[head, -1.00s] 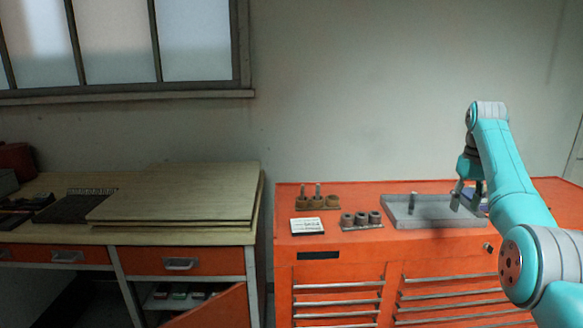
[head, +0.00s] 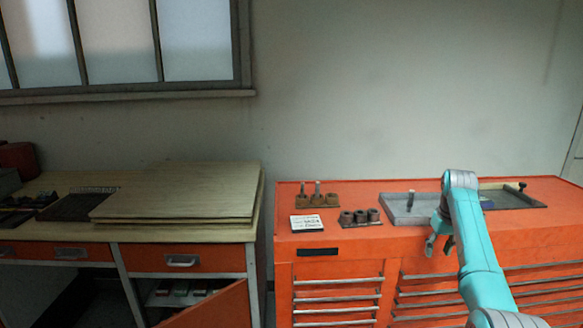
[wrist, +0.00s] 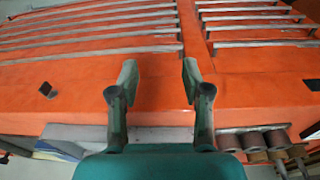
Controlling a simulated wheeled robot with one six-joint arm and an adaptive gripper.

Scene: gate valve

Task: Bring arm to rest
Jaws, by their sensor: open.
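My gripper (head: 439,247) is open in the head view, with nothing between its fingers. It hangs in front of the grey tray (head: 400,213) at the front edge of the orange cabinet top. In the wrist view my gripper (wrist: 157,77) shows its two fingers apart, with the orange cabinet front and its drawer handles beyond them. My teal arm hides the right part of the grey tray. A small upright peg (head: 410,201) stands in the tray.
The orange cabinet (head: 380,246) carries a block with pegs (head: 318,199), a row of dark cylinders (head: 359,217), a white card (head: 307,223) and a second tray (head: 510,198). A wooden workbench (head: 180,229) with boards (head: 175,190) stands at left.

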